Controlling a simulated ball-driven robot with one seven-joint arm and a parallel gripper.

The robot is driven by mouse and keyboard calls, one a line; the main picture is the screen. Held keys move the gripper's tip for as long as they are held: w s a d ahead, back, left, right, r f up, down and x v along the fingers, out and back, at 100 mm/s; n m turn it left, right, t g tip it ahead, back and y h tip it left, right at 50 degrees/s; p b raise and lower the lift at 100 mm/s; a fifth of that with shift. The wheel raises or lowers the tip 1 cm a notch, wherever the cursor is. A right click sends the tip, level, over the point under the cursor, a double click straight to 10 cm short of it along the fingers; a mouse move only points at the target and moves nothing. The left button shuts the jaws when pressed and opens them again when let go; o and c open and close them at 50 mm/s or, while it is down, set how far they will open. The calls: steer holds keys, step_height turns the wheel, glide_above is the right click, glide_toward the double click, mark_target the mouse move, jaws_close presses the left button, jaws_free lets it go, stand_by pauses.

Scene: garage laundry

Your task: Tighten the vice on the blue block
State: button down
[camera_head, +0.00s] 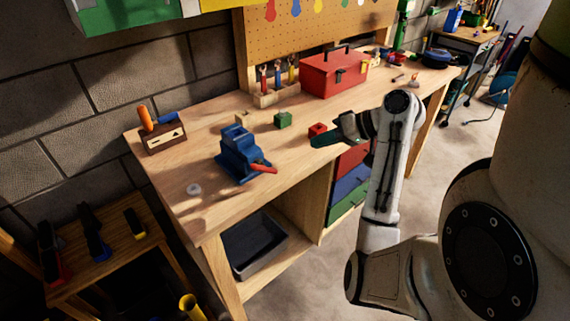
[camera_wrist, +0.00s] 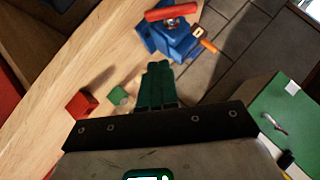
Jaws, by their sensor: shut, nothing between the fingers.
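The blue vice (camera_head: 240,158) stands on the wooden workbench, and its red handle (camera_head: 263,168) points to the front right. In the wrist view the vice (camera_wrist: 178,42) is beyond my fingertips, with the red handle (camera_wrist: 172,12) at the top. I cannot pick out the blue block apart from the blue vice jaws (camera_head: 235,133). My gripper (camera_head: 318,140) is over the bench to the right of the vice, apart from it. In the wrist view its green fingers (camera_wrist: 158,68) are shut together and empty.
A wooden holder (camera_head: 165,142) with orange and blue handles stands left. A red toolbox (camera_head: 333,72) stands behind. The front left of the bench is mostly clear.

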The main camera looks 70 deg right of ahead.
glide_above(275, 171)
steer(key=s+d, duration=0.3)
steer(key=s, duration=0.1)
step_height(275, 171, down, 5)
steer(key=shift+w+a+f+p, duration=0.4)
steer(key=shift+a+f, duration=0.2)
steer(key=shift+f, duration=0.25)
steer(key=shift+w+a+f+p, duration=0.35)
steer(key=shift+a+f, duration=0.25)
steer(key=shift+f, duration=0.25)
steer(key=shift+w+a+f+m+t+y+p, duration=0.15)
steer(key=shift+a+f+m+t+y+p, duration=0.05)
steer(key=shift+f+m+t+y+p, duration=0.5)
steer(key=shift+a+f, duration=0.15)
steer(key=shift+f, duration=0.4)
